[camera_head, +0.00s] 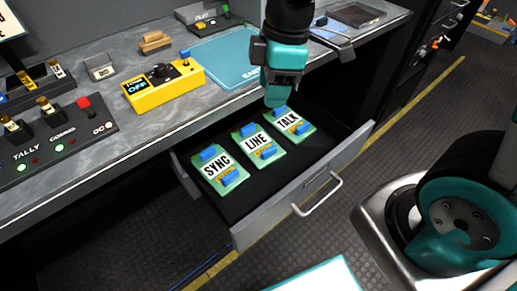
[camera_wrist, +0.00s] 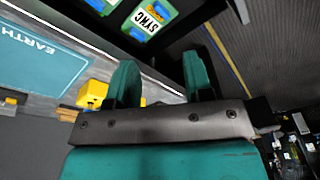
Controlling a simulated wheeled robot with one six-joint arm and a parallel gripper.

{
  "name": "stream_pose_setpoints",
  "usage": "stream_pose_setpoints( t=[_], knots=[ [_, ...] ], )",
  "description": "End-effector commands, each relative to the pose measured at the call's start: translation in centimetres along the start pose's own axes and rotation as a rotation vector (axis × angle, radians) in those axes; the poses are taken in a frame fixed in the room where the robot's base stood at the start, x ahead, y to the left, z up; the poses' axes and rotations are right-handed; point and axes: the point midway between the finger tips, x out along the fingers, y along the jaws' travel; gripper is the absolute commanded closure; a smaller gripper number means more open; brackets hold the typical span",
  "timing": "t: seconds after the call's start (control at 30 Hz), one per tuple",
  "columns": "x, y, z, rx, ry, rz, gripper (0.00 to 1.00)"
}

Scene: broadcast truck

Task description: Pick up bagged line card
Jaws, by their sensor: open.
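The bagged line card (camera_head: 258,144) is green with blue ends and a white LINE label. It lies in the open drawer, between the SYNC card (camera_head: 217,167) and the TALK card (camera_head: 289,122). My gripper (camera_head: 279,100) hangs above the back right of the drawer, near the TALK card and apart from the line card. In the wrist view my gripper (camera_wrist: 161,72) shows two spread teal fingers with nothing between them. The SYNC card (camera_wrist: 150,17) shows beyond them. A card cut off at the top left cannot be read.
The drawer (camera_head: 288,204) is pulled out, with a handle (camera_head: 318,196) at its front. The counter above holds a yellow box (camera_head: 163,88), a blue EARTH mat (camera_head: 222,62) and a switch panel (camera_head: 62,146). Dark floor lies in front.

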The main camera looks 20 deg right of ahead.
Motion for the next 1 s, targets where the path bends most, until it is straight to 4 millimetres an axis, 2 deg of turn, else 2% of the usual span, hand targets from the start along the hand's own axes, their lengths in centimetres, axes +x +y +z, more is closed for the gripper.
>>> stream_pose_setpoints(
  t=[0.03, 0.1, 0.2, 0.3, 0.47, 0.8, 1.0],
  knots=[
    [2.9, 1.7, 0.7, -0.087, -0.034, -0.002, 0.53],
    [5.1, 3.7, 1.4, -0.218, -0.076, 0.0, 0.53],
    [7.3, 5.7, 2.1, -0.363, -0.122, -0.005, 0.53],
    [8.7, 6.7, 2.5, -0.45, -0.149, -0.011, 0.53],
    [11.0, 7.0, 2.9, -0.491, -0.16, -0.017, 0.53],
    [18.5, 7.1, 3.9, -0.491, -0.159, -0.018, 0.53],
    [20.7, 7.2, 4.2, -0.491, -0.158, -0.014, 0.53]
  ],
)
